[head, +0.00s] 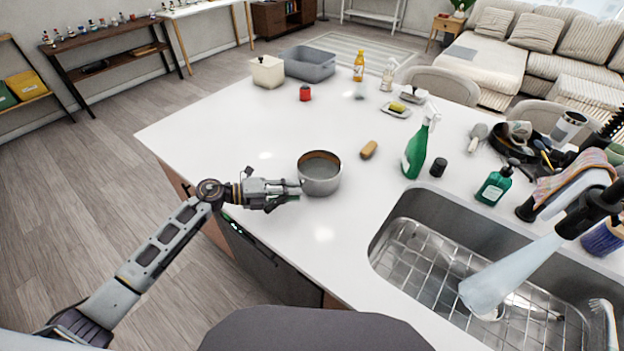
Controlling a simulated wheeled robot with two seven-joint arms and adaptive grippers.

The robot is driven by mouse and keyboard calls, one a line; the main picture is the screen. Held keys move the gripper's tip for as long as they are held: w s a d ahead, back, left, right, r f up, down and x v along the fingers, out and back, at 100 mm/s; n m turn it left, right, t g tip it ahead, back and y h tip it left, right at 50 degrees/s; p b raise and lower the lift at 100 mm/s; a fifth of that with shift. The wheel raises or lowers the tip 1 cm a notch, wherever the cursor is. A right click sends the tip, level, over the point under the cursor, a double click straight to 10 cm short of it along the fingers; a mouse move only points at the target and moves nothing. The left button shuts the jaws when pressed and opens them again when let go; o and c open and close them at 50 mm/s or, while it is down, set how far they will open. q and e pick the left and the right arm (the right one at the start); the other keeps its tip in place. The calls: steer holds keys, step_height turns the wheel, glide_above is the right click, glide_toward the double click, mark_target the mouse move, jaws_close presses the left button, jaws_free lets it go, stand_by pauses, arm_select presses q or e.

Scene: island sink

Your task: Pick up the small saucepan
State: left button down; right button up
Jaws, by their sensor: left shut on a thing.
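The small saucepan (320,180) is a round grey metal pan with a brownish inner rim. It is upright at the near part of the white island top. My left gripper (296,189) reaches in from the left and is shut at the pan's left side, where the handle would be; the fingers hide the handle. I cannot tell whether the pan's base touches the counter.
The white island counter (225,125) is clear left of the pan. A brown brush-like item (369,149) and a green spray bottle (415,152) stand to its right. A sink (420,255) with a wire rack is at the lower right.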

arm_select(q)
steer(key=shift+r, duration=0.35)
steer(key=shift+r+b, duration=0.4)
steer(key=shift+r, duration=4.25)
steer(key=shift+d, duration=0.1)
